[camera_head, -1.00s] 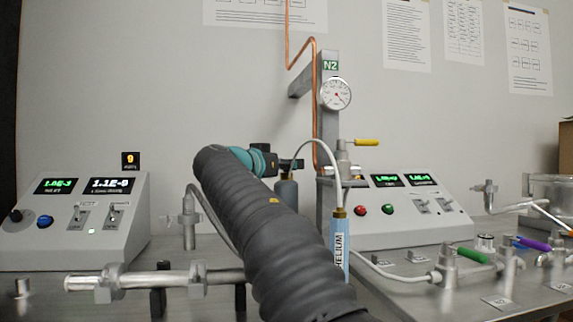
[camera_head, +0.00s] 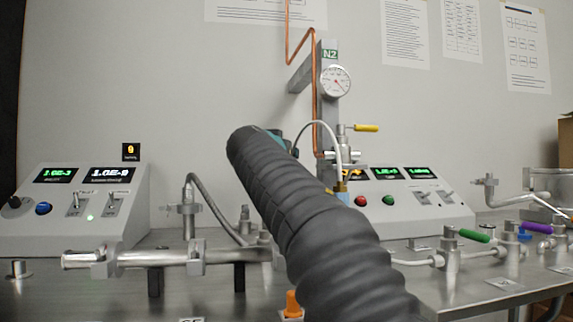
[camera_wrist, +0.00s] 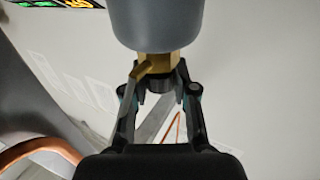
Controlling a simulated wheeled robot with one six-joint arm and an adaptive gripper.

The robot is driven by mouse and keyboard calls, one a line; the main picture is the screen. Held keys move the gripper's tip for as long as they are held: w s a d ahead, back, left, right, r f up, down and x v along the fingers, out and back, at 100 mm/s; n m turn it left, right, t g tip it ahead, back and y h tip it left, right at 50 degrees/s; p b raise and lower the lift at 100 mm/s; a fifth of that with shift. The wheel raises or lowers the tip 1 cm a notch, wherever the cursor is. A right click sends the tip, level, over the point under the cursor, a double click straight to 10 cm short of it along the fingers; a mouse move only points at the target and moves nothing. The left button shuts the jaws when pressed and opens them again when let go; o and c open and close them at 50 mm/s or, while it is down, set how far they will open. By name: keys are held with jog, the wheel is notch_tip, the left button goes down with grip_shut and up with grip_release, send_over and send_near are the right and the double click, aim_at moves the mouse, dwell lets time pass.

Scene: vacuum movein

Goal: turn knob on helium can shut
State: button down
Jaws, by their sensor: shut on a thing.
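In the wrist view, a grey can body (camera_wrist: 155,22) hangs at the top of the picture with a brass fitting (camera_wrist: 158,64) on its end. A small dark knob (camera_wrist: 158,83) sits at the fitting, between the fingers of my gripper (camera_wrist: 160,80), which is shut on it. No label shows on this can, and the exact finger contact is hard to make out. In the head view, my dark sleeved arm hides the gripper and most of the can area.
A control box (camera_head: 75,210) with displays stands at left, another (camera_head: 415,205) behind at right. A metal pipe (camera_head: 140,257) runs along the front left. A post with a gauge (camera_head: 336,82) rises behind the arm. Green (camera_head: 474,235) and purple (camera_head: 538,228) valve handles are at right. An orange knob (camera_head: 292,303) is near the front.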

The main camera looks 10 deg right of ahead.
jog(key=shift+n+t+y, duration=0.3)
jog(key=shift+y, duration=0.1)
jog(key=c, duration=0.9)
grip_release()
jog(key=v, duration=1.2)
jog(key=shift+a, duration=0.1)
